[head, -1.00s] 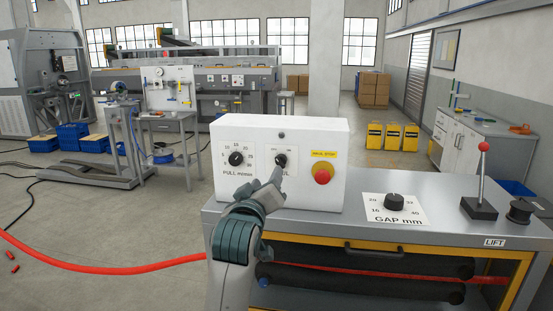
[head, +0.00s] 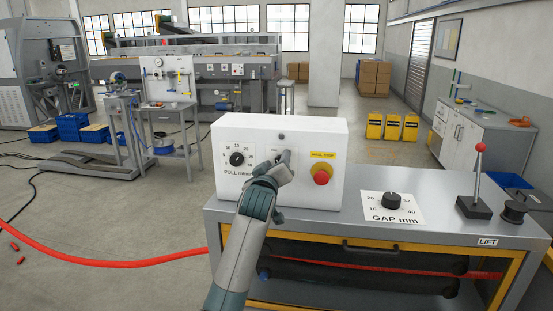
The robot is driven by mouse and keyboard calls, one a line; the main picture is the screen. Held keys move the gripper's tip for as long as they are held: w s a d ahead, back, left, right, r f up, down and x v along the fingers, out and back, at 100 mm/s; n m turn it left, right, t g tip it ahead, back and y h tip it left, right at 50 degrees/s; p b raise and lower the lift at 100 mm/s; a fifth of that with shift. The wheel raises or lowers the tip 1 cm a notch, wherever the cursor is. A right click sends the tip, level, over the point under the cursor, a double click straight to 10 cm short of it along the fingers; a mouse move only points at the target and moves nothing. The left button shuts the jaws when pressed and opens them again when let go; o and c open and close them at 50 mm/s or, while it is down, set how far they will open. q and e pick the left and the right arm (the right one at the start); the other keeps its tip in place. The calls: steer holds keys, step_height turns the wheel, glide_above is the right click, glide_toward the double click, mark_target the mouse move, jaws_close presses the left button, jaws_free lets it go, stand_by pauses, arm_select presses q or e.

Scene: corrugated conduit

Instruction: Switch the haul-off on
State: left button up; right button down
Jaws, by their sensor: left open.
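The haul-off's white control box (head: 228,128) stands on the left end of the grey bench top (head: 345,222). Its face carries a black PULL dial (head: 237,159) at left and a red stop button (head: 321,175) under a yellow label at right. My left gripper (head: 285,163) is open at the small rotary switch between them. The gripper and wrist hide most of that switch and its lettering, so I cannot tell its position or whether the fingers touch it. My right gripper is out of view.
On the bench top are a GAP dial (head: 391,201), a LIFT lever with a red knob (head: 478,175) and a black spool-shaped part (head: 513,212). A red conduit (head: 110,263) runs from the floor at left into the haul-off between dark rollers.

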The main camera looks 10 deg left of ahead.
arm_select(q)
steer(key=shift+w, duration=0.25)
steer(key=c, duration=1.1)
steer(key=shift+o, duration=0.2)
